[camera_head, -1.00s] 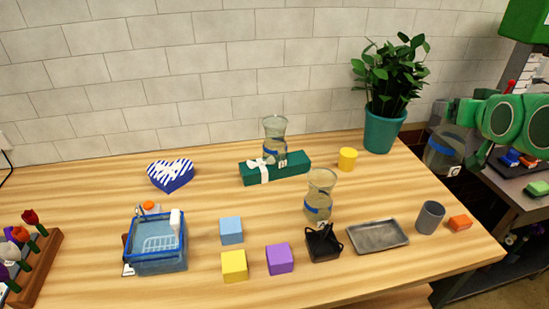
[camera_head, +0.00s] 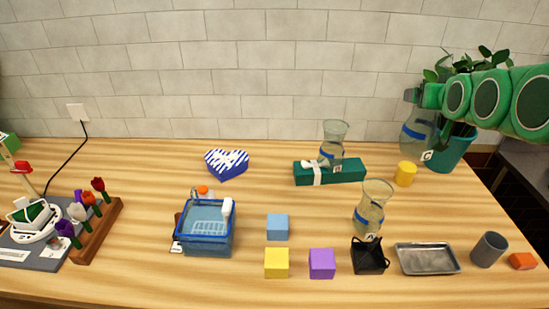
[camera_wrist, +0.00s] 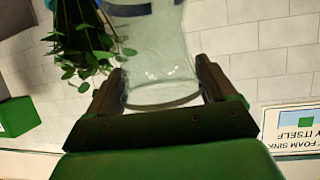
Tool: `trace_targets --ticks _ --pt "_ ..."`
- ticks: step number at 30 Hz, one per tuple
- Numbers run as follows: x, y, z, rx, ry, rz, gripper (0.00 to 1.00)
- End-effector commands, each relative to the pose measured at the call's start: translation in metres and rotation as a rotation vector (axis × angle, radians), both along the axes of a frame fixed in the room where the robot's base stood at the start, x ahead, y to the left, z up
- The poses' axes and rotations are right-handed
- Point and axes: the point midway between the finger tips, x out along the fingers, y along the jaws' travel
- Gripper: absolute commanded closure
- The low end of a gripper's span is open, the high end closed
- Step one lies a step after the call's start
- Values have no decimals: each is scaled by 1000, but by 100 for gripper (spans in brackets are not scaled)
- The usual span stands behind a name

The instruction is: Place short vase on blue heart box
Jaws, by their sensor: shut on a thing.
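My gripper (camera_wrist: 160,72) is shut on a clear glass vase (camera_head: 416,132) with a blue band, one finger on each side of it in the wrist view. The vase hangs above the table's right side, in front of the potted plant. The blue heart box (camera_head: 227,165), with white stripes on top, lies at the back left of the middle, well left of my gripper. Its top is bare. A second vase (camera_head: 334,142) stands on a green gift box (camera_head: 345,173). A third vase (camera_head: 372,205) stands behind a small black bag (camera_head: 369,256).
A blue basket (camera_head: 207,238), several coloured cubes (camera_head: 276,263) and a metal tray (camera_head: 428,259) line the front. A yellow cylinder (camera_head: 406,174) stands near the potted plant (camera_head: 450,152). Table between heart box and green box is clear.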

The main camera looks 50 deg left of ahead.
Motion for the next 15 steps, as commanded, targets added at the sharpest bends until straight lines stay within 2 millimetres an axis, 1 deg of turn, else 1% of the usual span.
trace_targets --ticks 1,8,9,11,15 --pt "-5 17 0 -1 -2 20 100" --pt "-32 86 1 -1 -3 96 100" --pt "-37 98 1 0 -5 110 100" --pt "-46 116 3 1 -7 131 100" --pt "-70 158 2 2 -7 182 100"
